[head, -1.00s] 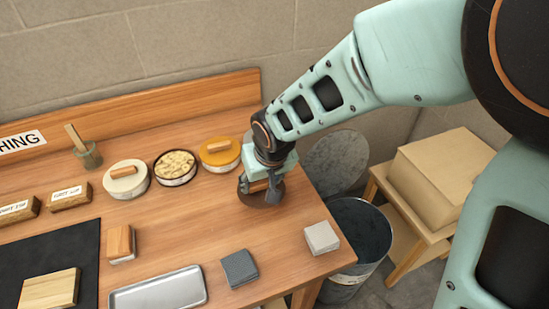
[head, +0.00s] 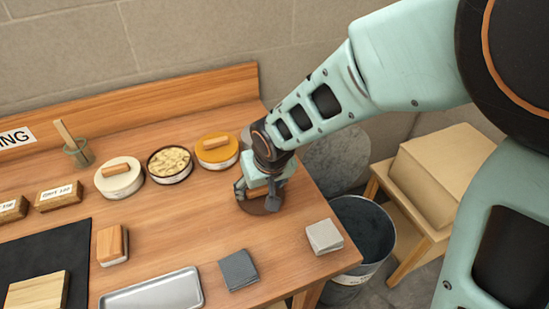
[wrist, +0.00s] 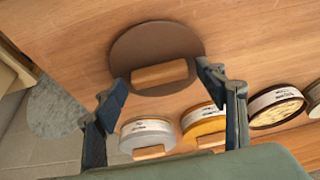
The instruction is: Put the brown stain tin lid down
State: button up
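The brown stain tin lid (head: 262,207) is a flat brown disc with a wooden bar handle. It appears to lie flat on the bench in the head view, partly covered by my gripper (head: 256,197). In the wrist view the whole lid (wrist: 152,48) shows, with its handle between and beyond my gripper's fingertips (wrist: 163,85). The fingers are spread wide, with gaps to the handle on both sides. An open tin with a dark rim and pale contents (head: 170,163) stands at the back without a lid.
An orange-lidded tin (head: 216,149) and a cream-lidded tin (head: 119,177) flank the open tin. A grey-lidded tin (wrist: 147,133) is mostly behind my arm. A bin (head: 365,232) stands off the right edge.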

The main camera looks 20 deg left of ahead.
jog(key=shift+r, duration=0.15)
jog(key=shift+r+p, duration=0.3)
jog(key=shift+p, duration=0.1)
jog(key=p+v, duration=0.9)
jog(key=v, duration=0.2)
jog(key=shift+r, duration=0.2)
